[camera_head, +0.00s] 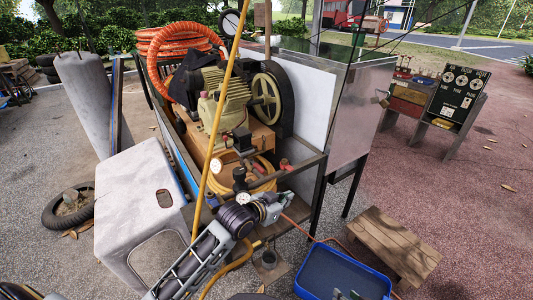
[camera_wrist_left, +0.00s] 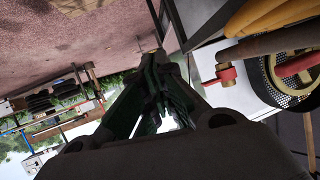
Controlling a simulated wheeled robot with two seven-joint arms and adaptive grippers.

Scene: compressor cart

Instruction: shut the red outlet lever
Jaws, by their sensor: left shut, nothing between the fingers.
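The red outlet lever (camera_wrist_left: 220,77) sits on a brass valve at the end of a pipe, at the right of the left wrist view. In the head view a small red part (camera_head: 284,163) at the front of the cart, below the compressor (camera_head: 222,97), appears to be this lever. My left gripper (camera_head: 288,198) is in front of the cart, below and apart from that red part. Its dark fingers (camera_wrist_left: 156,72) are together and empty in the wrist view, to the left of the lever.
A coiled yellow hose (camera_head: 250,172) and a gauge (camera_head: 216,165) are near the valve. A white stool (camera_head: 125,190) stands left, a wooden stool (camera_head: 395,240) and blue tray (camera_head: 310,268) right.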

